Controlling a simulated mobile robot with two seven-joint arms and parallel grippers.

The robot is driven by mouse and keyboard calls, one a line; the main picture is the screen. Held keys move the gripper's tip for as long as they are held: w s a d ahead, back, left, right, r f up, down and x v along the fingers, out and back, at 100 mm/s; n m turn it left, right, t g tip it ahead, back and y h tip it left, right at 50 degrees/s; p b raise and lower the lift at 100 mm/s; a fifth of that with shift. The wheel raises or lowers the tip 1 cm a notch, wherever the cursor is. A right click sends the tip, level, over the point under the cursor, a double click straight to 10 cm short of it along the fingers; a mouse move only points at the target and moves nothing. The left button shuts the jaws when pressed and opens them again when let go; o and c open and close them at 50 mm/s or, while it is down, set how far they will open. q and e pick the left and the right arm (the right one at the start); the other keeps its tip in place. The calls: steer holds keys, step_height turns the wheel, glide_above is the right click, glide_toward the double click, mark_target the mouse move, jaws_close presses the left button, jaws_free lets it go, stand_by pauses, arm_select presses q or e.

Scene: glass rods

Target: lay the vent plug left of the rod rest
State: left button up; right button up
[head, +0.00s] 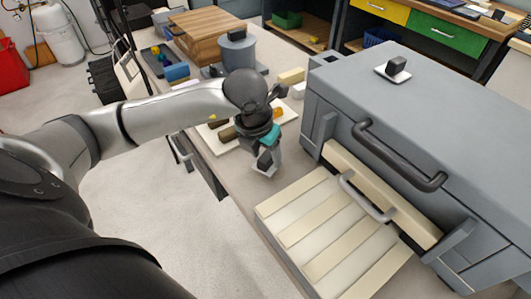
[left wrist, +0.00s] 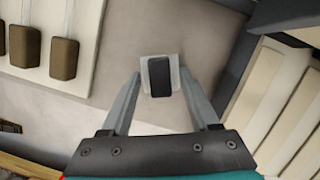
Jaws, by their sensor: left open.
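A vent plug, a small pale square with a dark grip block on top, shows in the left wrist view (left wrist: 149,88) on the grey bench top. My left gripper (left wrist: 161,74) is open, with one finger on each side of the plug; I cannot tell whether they touch it. In the head view the left gripper (head: 266,171) points down over the bench, and it hides most of the plug. A similar plug (head: 397,68) sits on top of the grey kiln. I cannot tell for sure which thing is the rod rest. My right gripper is not in view.
A pale tray (left wrist: 75,84) with brown-ended pieces lies left of the gripper in the wrist view. The kiln (head: 400,115) stands to the right, with a cream slatted panel (head: 335,240) in front. A grey canister (head: 237,48) stands farther back. Bench around the plug is bare.

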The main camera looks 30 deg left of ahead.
arm_select(q)
steer(key=shift+r, duration=0.2)
steer(key=p+v, duration=0.2)
steer(key=v, duration=1)
